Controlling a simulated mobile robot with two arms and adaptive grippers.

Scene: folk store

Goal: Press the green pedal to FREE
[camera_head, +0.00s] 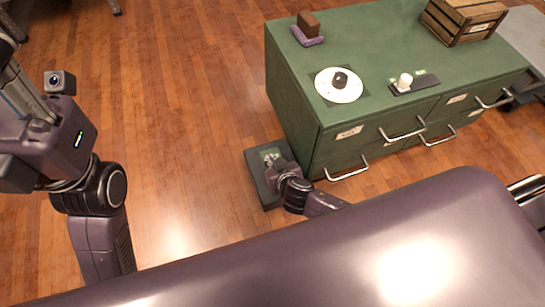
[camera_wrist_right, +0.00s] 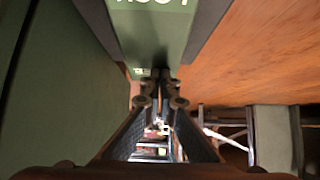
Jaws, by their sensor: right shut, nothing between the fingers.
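The pedal (camera_head: 256,184) is a dark box with a green top, on the wooden floor beside the green cabinet. In the right wrist view, its green plate (camera_wrist_right: 152,45) has white lettering cut off by the top edge. My right gripper (camera_head: 272,163) is over the pedal, shut and empty. In the wrist view the fingertips (camera_wrist_right: 160,76) meet at the plate's near edge; whether they touch it I cannot tell. My left gripper (camera_head: 22,92) is at the far left of the head view, away from the pedal; its fingertips are not clear.
The green cabinet (camera_head: 295,100) with metal-handled drawers stands right of the pedal. On it are a white dial (camera_head: 327,90), a small brown block (camera_head: 308,24) on a purple pad, a white knob (camera_head: 404,81) and a wooden crate (camera_head: 455,24). The floor left of the pedal is clear.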

